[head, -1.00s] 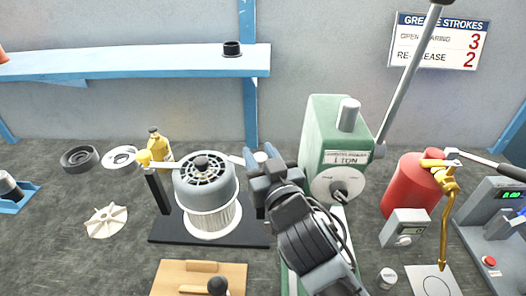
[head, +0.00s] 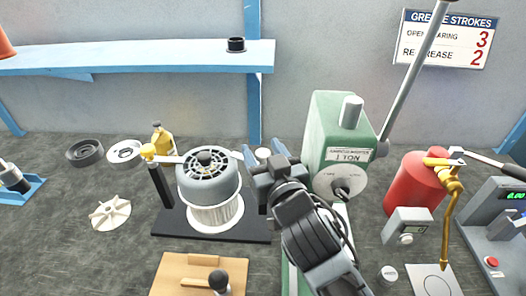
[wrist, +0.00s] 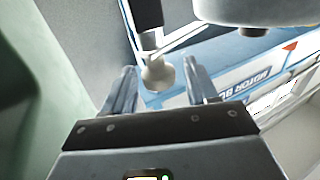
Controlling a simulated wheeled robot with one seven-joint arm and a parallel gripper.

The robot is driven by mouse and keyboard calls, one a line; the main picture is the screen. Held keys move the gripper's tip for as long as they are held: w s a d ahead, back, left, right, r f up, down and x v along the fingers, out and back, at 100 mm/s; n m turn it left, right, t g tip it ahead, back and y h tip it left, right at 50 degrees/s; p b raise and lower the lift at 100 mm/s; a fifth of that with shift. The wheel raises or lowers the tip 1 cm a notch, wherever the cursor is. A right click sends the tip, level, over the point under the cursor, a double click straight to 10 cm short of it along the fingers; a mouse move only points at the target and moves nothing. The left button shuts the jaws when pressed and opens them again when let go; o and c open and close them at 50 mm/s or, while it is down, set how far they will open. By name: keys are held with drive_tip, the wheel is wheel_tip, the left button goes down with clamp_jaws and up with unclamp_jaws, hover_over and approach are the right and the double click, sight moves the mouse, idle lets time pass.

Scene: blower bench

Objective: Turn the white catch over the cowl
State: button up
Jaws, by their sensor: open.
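The cowl (head: 208,185) is a grey, domed cover with a slotted top, over a white finned drum on a black base plate. The white catch (head: 262,154) is at the cowl's right, its pale knob partly hidden by my gripper in the head view. A yellow catch (head: 149,151) is at the left, its bar reaching to the cowl. My gripper (head: 265,158) is open at the white catch. In the wrist view, the white catch's knob (wrist: 158,76) shows between the open fingers (wrist: 160,85), beside a dark post. I cannot tell whether they touch it.
A green press (head: 335,135) stands close to my gripper's right, with a long lever. A red cylinder (head: 412,185) is further right. A white impeller (head: 110,213) and two rings lie left. A wooden board (head: 180,275) with a dark-knobbed handle is in front.

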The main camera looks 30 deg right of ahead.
drive_tip(key=s+b, duration=0.2)
drive_tip(key=s, duration=0.5)
drive_tip(key=shift+s+a, duration=0.35)
drive_tip(key=shift+a, duration=0.05)
drive_tip(key=a+m+g+h, duration=0.1)
drive_tip(key=m+h, duration=0.1)
drive_tip(key=h, duration=0.1)
drive_tip(key=w+a+m+g+h+b, duration=0.1)
drive_tip(key=m+h, duration=0.1)
drive_tip(key=h, duration=0.1)
drive_tip(key=w+a+m+g+h, duration=0.1)
drive_tip(key=m+h, duration=0.1)
drive_tip(key=shift+a+f+h, duration=0.1)
drive_tip(key=shift+a+h, duration=0.15)
drive_tip(key=shift+h, duration=0.15)
drive_tip(key=x, duration=0.3)
drive_tip(key=p+x, duration=0.1)
drive_tip(key=x, duration=0.3)
drive_tip(key=shift+w+d+f+p, duration=0.1)
drive_tip(key=shift+d+f+p, duration=0.1)
drive_tip(key=shift+p, duration=0.1)
drive_tip(key=shift+c, duration=0.3)
clamp_jaws()
